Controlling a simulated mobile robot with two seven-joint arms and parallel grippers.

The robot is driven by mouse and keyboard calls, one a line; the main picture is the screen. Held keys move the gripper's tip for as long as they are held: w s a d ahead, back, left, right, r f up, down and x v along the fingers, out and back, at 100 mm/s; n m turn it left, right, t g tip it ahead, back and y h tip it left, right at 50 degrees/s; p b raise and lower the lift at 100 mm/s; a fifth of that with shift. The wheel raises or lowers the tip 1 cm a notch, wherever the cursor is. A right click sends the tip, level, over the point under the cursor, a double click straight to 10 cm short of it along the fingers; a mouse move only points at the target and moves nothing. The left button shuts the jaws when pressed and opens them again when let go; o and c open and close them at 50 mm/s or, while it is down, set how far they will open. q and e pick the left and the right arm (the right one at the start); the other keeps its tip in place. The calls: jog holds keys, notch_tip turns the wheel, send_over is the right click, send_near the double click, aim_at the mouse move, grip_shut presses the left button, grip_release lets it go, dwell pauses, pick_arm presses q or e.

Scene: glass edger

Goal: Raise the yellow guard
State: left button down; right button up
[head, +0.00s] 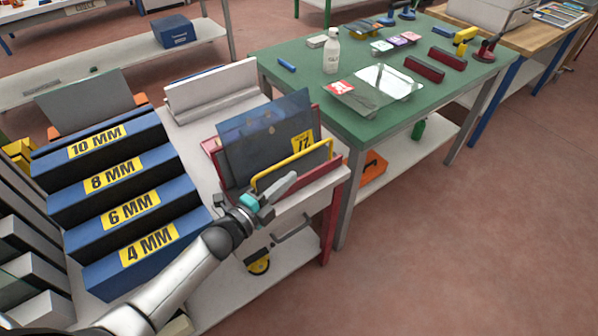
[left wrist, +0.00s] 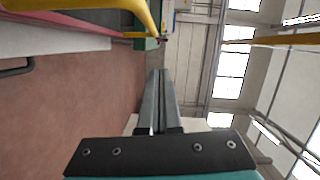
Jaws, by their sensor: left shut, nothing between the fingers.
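The yellow guard (head: 291,165) is a yellow bar frame at the front of the glass edger (head: 322,181), below a dark glass panel (head: 262,135) with a yellow label. My left gripper (head: 291,177) is shut and empty, its fingers at the near side of the guard's bar. I cannot tell whether they touch it. In the left wrist view the shut fingers (left wrist: 159,74) point away over the floor, and the yellow bar (left wrist: 105,4) curves across the upper left, to the side of the fingers. My right gripper is out of view.
A blue stepped rack (head: 128,205) labelled 4 MM to 10 MM stands left of the edger. A green table (head: 390,125) with a white bottle (head: 331,52), a glass sheet (head: 380,88) and dark red blocks is at the back right. The floor at right is clear.

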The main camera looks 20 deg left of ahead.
pick_arm(q)
jog(key=v, duration=0.5)
jog(key=shift+s+d+r, duration=0.1)
jog(key=shift+s+d, duration=0.05)
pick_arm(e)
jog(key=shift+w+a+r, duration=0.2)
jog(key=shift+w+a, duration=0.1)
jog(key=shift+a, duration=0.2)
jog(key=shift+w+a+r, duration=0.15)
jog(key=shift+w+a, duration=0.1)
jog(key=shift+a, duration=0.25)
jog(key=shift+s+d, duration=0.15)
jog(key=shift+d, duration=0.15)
